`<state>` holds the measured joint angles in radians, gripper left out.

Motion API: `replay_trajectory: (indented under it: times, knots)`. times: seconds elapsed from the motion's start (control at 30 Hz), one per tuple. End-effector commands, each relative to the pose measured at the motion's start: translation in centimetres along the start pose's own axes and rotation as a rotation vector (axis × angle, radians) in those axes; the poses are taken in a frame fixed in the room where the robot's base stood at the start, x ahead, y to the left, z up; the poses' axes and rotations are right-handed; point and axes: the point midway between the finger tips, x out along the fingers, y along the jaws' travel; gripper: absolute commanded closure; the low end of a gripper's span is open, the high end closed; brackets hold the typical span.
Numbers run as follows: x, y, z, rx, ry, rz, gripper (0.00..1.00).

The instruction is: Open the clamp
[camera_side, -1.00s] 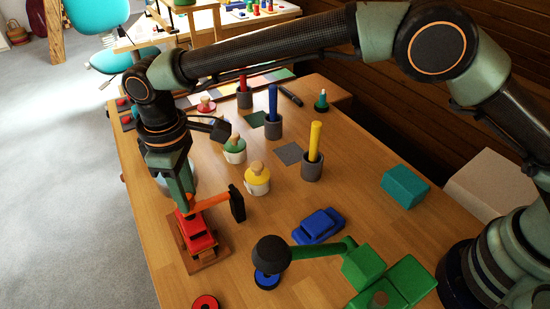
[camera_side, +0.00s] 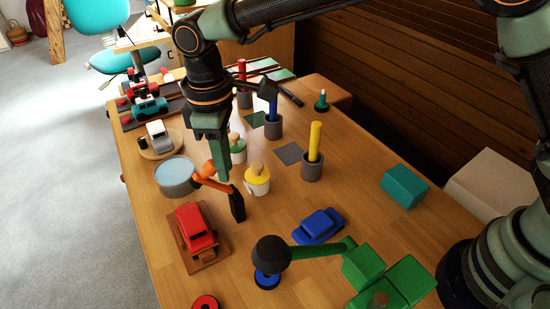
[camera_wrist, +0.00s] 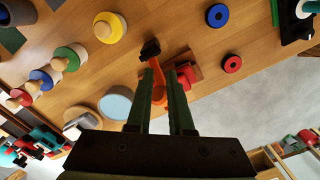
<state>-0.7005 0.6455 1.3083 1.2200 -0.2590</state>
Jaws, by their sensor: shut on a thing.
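My gripper (camera_side: 220,172) is shut on an orange-and-black tool, above the wooden table. The tool's orange part (camera_side: 208,180) slants down to a black block-like end (camera_side: 237,207). In the wrist view the orange part (camera_wrist: 159,92) lies between my two fingers (camera_wrist: 161,74), with the black end (camera_wrist: 150,49) beyond the tips. This tool may be the clamp; I cannot tell for sure, nor whether its jaws are open. A red toy car (camera_side: 195,228) on a wooden base stands just below and left of it, apart from it in the side view.
A yellow-topped jar with a knob (camera_side: 257,180) stands close right of my gripper. A light-blue round dish (camera_side: 175,175) is to the left. A blue car (camera_side: 319,226) and a green piece with a dark ball (camera_side: 271,254) lie in front. Bare table lies between.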

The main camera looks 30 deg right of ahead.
Motion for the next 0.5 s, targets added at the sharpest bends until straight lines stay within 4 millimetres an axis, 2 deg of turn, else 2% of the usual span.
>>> replay_trajectory:
  times: [0.03,0.33,0.37,0.5]
  knots:
    - [-0.2,1.4,-0.1,0.024,0.029,0.007,1.00]
    - [-0.6,2.6,1.2,0.025,0.042,0.011,1.00]
    - [-0.6,2.6,1.2,0.025,0.042,0.011,0.96]
    - [-0.6,2.5,1.2,0.021,0.040,0.011,0.43]
